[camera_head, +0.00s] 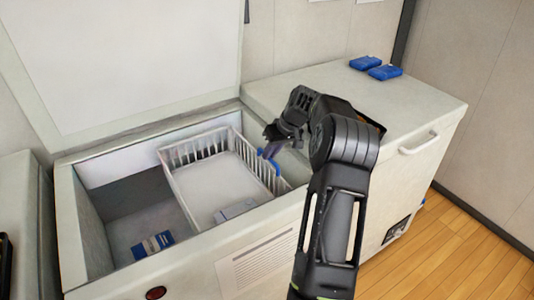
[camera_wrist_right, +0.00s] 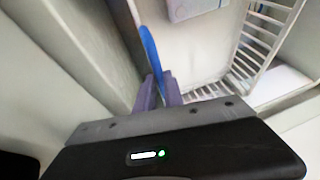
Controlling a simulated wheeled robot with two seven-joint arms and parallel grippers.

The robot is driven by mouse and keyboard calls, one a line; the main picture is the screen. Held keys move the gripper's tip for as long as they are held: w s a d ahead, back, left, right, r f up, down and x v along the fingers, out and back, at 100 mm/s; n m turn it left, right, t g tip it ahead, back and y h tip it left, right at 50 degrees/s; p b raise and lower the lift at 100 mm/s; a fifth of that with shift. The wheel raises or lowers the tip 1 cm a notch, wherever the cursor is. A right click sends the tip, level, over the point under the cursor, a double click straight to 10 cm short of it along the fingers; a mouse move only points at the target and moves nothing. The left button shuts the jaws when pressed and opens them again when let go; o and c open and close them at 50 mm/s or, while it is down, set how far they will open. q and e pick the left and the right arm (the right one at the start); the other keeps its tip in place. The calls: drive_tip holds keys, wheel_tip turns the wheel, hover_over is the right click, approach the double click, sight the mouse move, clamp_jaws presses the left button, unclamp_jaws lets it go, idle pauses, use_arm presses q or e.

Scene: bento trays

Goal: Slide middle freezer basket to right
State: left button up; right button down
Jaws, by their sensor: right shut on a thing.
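The white freezer basket (camera_head: 208,184) hangs in the middle-right part of the open chest freezer (camera_head: 195,262). Its slatted walls show at the back and right. A blue handle (camera_head: 276,167) sits on its right side. My right gripper (camera_head: 268,151) reaches over the freezer's right part to that handle. In the right wrist view, the fingers of my right gripper (camera_wrist_right: 159,90) are shut on the blue handle (camera_wrist_right: 150,52), with the basket (camera_wrist_right: 210,62) just beyond. My left gripper is out of view.
A grey-white packet (camera_head: 236,209) lies in the basket. A blue-and-white packet (camera_head: 152,244) lies on the freezer floor at left. The raised lid (camera_head: 120,60) stands behind. Two blue packs (camera_head: 375,68) lie on the closed top at right. The freezer floor left of the basket is mostly clear.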

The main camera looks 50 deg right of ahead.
drive_tip(key=c, duration=1.5)
unclamp_jaws()
drive_tip(key=shift+o, duration=0.2)
drive_tip(key=v, duration=0.7)
drive_tip(key=shift+s+r, duration=0.15)
drive_tip(key=shift+r, duration=0.25)
